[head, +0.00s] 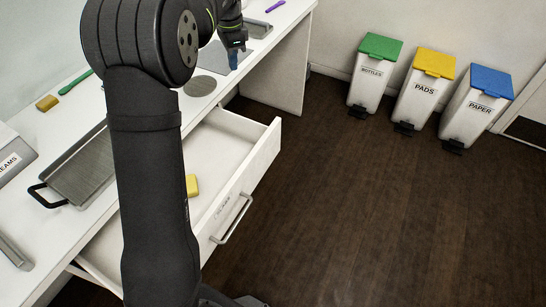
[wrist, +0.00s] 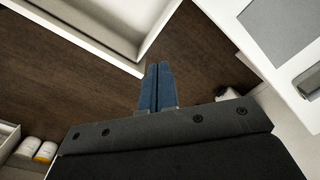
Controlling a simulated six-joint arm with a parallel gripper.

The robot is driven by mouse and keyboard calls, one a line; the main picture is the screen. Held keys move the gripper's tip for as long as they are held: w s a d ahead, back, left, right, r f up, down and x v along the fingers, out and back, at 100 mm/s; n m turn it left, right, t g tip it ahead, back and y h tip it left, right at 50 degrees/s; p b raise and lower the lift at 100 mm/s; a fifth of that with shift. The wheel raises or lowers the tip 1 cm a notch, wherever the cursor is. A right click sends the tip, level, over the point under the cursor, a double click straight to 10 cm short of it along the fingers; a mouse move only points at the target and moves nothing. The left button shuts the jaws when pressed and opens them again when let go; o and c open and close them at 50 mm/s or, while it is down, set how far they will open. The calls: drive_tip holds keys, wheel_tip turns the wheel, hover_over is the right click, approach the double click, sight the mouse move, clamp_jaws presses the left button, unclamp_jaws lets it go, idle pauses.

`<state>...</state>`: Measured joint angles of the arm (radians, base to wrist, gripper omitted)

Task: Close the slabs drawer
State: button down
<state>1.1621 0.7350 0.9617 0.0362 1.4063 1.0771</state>
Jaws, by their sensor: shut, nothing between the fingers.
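The slabs drawer (head: 262,150) stands pulled out of the white counter in the head view, its front panel and bar handle (head: 231,219) facing the floor on the right. A yellow block (head: 192,186) lies inside it. The drawer's label is too small to read surely. My gripper (head: 233,60) is above the counter's far part, apart from the drawer and its handle. Its blue fingers are together and empty, as the wrist view (wrist: 157,88) shows. An open drawer's corner (wrist: 138,68) shows at the upper left of the wrist view. My arm hides part of the drawer.
The counter (head: 268,22) holds a tray with a black handle (head: 82,170), a yellow sponge (head: 47,103), a green tool (head: 75,82) and a round grey disc (head: 200,86). Three bins, green-lidded (head: 381,47), yellow-lidded (head: 434,63) and blue-lidded (head: 491,82), stand by the wall. The dark floor (head: 370,220) is clear.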

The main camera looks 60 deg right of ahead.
drive_tip(key=s+a+r+m+t, duration=0.1)
drive_tip(key=s+a+m+t, duration=0.15)
drive_tip(key=s, duration=0.65)
drive_tip(key=s+a+r+m+t, duration=0.1)
drive_tip(key=s+a+m+t, duration=0.2)
drive_tip(key=s, duration=0.7)
drive_tip(key=s+a+r+m+t, duration=0.1)
drive_tip(key=s+m+t, duration=0.3)
drive_tip(key=s, duration=0.5)
drive_tip(key=g, duration=0.1)
approach(266, 159)
wheel_tip(266, 159, down, 4)
drive_tip(key=shift+m, duration=0.35)
drive_tip(key=shift+w+r, duration=0.1)
drive_tip(key=shift+w, duration=1.95)
drive_tip(key=shift+w, duration=0.1)
drive_tip(key=w, duration=2.2)
drive_tip(key=shift+w, duration=0.95)
